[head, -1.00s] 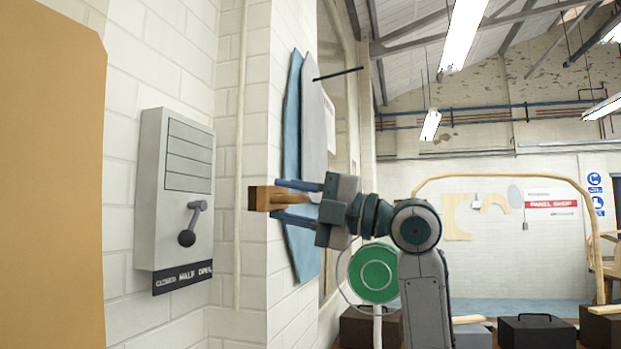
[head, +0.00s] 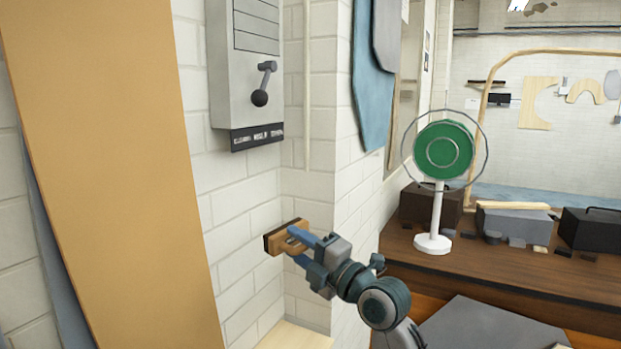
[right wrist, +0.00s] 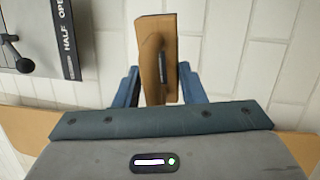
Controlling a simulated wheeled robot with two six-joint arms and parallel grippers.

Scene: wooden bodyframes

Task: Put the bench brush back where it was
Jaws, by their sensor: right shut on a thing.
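The bench brush (head: 277,241) has a wooden block with a dark bristle side, which faces left in the head view. My right gripper (head: 297,243) is shut on it, one blue finger on each side. It holds the brush in the air near the white brick wall corner, below the grey lever box. In the right wrist view the brush (right wrist: 157,60) stands up between the two blue fingers, with a dark slot in its wood. I cannot tell whether the brush touches the wall. My left gripper is not in view.
A grey lever box (head: 243,70) hangs on the wall above. A large tan panel (head: 110,130) stands at the left. Blue and grey cloths (head: 368,85) hang to the right. A green fan (head: 443,150) stands on a dark wooden bench (head: 480,265) with several boxes.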

